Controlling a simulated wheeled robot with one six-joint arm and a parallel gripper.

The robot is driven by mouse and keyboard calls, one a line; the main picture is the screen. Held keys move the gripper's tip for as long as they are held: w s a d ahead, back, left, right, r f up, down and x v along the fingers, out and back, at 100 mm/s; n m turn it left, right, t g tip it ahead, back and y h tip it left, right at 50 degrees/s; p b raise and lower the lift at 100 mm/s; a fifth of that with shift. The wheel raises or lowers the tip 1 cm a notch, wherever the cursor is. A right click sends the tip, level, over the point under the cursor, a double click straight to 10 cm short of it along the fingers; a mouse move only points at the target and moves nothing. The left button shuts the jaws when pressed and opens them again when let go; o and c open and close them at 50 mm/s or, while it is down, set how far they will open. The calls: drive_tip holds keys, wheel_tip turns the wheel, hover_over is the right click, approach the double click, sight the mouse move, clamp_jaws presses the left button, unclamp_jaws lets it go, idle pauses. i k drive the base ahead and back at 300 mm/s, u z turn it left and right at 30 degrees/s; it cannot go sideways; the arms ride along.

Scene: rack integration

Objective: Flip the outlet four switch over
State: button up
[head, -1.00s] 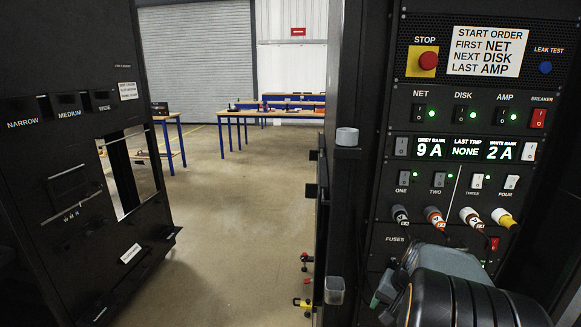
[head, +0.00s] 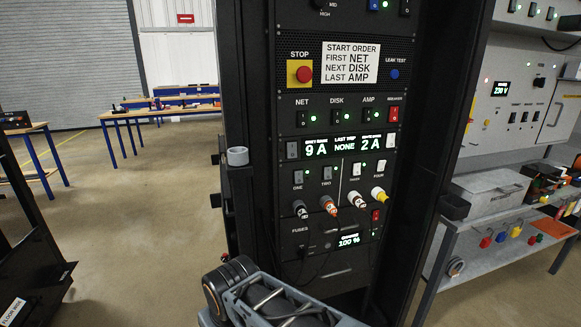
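The outlet four switch (head: 378,166) is a small white rocker at the right end of the outlet row on the rack panel, above the label FOUR. A yellow plug (head: 378,194) sits in the socket below it. No green light is clear beside this switch. Parts of my arm show at the bottom, below and left of the outlets. My gripper's fingers are not in view.
A red STOP button (head: 304,74) and a red breaker switch (head: 394,115) are nearby. The rack's right upright (head: 452,120) stands beside the panel. A workbench (head: 480,228) stands right; open floor lies left.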

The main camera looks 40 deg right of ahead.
sight(381, 163)
drive_tip(key=z, duration=1.55)
drive_tip(key=k, duration=0.6)
drive_tip(key=z, duration=0.45)
drive_tip(key=i, duration=1.4)
drive_tip(key=u, duration=0.4)
